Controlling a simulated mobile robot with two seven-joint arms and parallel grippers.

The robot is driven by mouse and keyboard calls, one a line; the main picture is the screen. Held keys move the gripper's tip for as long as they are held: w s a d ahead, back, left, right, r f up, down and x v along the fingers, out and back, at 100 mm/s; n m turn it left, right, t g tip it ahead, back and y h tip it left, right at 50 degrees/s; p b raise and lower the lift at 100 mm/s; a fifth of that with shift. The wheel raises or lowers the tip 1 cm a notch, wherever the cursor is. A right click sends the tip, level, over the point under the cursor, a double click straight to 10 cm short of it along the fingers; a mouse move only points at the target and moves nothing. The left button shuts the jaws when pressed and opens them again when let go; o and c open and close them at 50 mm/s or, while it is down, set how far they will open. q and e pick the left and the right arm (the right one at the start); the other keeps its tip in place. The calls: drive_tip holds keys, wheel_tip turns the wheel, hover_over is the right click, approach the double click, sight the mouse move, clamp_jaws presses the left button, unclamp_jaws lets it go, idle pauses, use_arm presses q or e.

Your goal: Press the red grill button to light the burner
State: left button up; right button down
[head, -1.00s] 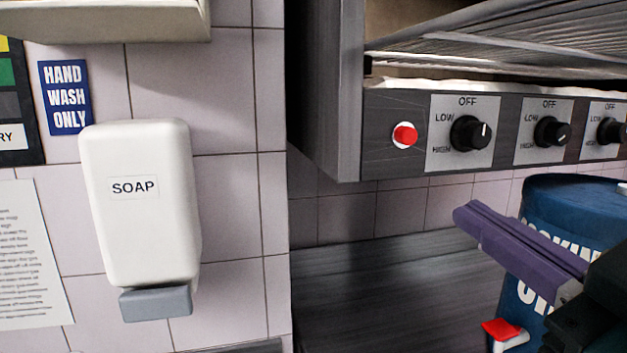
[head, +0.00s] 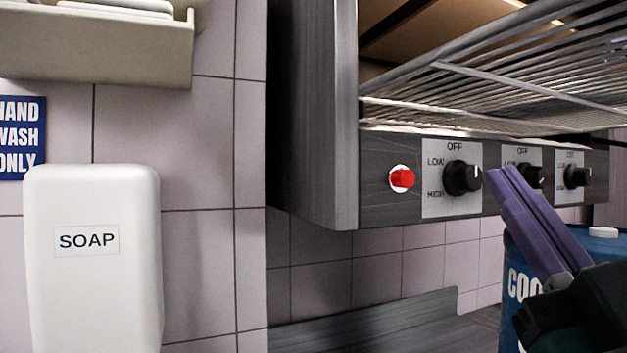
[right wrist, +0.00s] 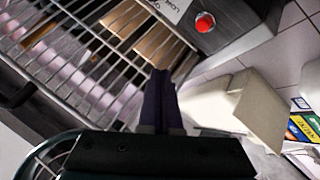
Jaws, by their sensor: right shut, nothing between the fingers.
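The red grill button (head: 402,178) sits on the dark front panel of the grill (head: 375,205), left of the first black knob (head: 461,178). In the right wrist view the red button (right wrist: 204,22) shows near the top, ahead and to the right of the fingertips. My right gripper (head: 498,176) has purple fingers that are shut and empty. In the head view its tips overlap the panel just right of the first knob, and they are apart from the button. In the right wrist view the fingers (right wrist: 161,78) point up toward the panel. My left gripper is not in view.
Wire racks (head: 500,85) of the grill lie above the panel, and more knobs (head: 577,176) line its right side. A blue can (head: 516,290) stands below right, behind my right gripper. A white soap dispenser (head: 92,265) hangs on the tiled wall at left.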

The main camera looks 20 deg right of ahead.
sight(404, 179)
drive_tip(key=w+b, duration=0.2)
drive_tip(key=w, duration=0.6)
drive_tip(key=shift+w+a, duration=0.25)
drive_tip(key=shift+a, duration=0.1)
idle(0.4)
idle(0.9)
idle(0.4)
drive_tip(key=shift+w, duration=0.4)
